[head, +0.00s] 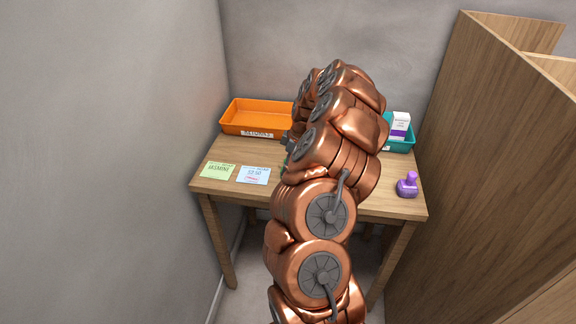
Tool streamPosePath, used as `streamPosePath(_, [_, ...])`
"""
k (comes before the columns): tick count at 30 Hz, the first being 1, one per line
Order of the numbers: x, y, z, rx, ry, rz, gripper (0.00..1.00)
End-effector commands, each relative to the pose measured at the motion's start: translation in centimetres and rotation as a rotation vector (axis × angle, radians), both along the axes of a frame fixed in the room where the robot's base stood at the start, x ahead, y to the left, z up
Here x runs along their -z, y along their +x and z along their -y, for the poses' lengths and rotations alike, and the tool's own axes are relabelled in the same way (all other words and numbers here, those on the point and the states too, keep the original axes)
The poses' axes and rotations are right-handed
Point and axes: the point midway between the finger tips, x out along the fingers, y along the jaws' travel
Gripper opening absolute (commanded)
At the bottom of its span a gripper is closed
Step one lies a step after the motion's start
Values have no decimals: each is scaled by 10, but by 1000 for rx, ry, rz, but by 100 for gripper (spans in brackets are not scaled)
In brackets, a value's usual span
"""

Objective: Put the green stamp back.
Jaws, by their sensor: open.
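My copper-coloured arm reaches up over the wooden table (226,187) and covers its middle. Only a dark grey part of my gripper (287,141) shows at the arm's left edge; its fingertips are hidden. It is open. A small dark green patch (284,169) shows at the arm's left edge, just below the gripper; it may be the green stamp, but most of it is hidden. I cannot tell whether it touches the gripper. A purple stamp (407,185) stands upright at the table's right edge.
An orange labelled tray (233,127) stands at the back left. A teal tray (402,146) with a white and purple box (399,125) is at the back right. A green note (217,171) and a blue note (254,175) lie front left. A wooden partition (470,150) stands right; grey walls enclose the left and back.

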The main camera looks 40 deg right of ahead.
Motion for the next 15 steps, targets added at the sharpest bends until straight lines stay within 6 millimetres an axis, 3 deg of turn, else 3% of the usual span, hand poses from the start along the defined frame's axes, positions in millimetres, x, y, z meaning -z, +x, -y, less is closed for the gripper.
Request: streamPosePath(15, [-88, -20, 17, 3, -6, 6, 57])
